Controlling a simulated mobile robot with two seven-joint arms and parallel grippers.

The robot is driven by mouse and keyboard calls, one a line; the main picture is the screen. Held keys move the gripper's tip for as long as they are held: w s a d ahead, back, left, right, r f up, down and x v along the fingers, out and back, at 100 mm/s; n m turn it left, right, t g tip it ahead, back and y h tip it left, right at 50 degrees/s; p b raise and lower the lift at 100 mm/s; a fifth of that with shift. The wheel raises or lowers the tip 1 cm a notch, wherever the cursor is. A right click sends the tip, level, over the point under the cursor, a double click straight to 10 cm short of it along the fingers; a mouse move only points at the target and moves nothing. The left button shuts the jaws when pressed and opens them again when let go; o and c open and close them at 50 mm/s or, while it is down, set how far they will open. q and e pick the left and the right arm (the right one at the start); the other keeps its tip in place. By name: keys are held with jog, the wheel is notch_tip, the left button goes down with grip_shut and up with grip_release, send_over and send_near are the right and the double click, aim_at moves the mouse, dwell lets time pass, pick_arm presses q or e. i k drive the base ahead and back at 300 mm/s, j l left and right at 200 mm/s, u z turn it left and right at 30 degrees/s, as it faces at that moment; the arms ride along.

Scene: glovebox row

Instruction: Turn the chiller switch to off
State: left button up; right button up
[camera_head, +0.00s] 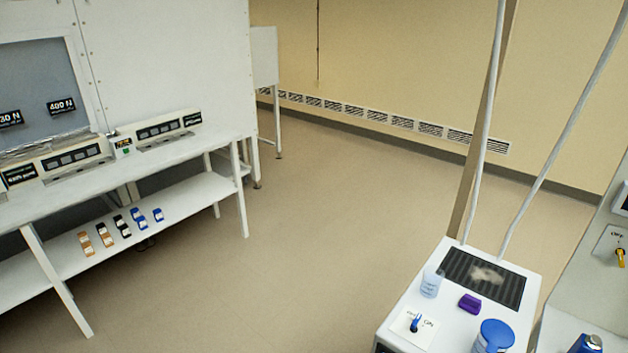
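A white box-shaped unit (455,262) with two pale hoses rising from its back stands at the lower right; it looks like the chiller. On its top, near the front left corner, is a white switch plate (426,336) with small OFF and ON lettering. A blue switch knob (415,323) sits on the plate. I cannot tell clearly which word it points at. Neither of my grippers is in view.
The unit's top also bears a clear cup (431,284), a purple block (469,303), a blue-lidded jar (494,337) and a dark grille (483,278). A yellow-knobbed switch (620,257) is at the right edge. A glovebox bench (215,137) stands left. Open floor (310,240) lies between.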

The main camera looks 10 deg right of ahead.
aim_at(419, 317)
jog(key=z, duration=0.8)
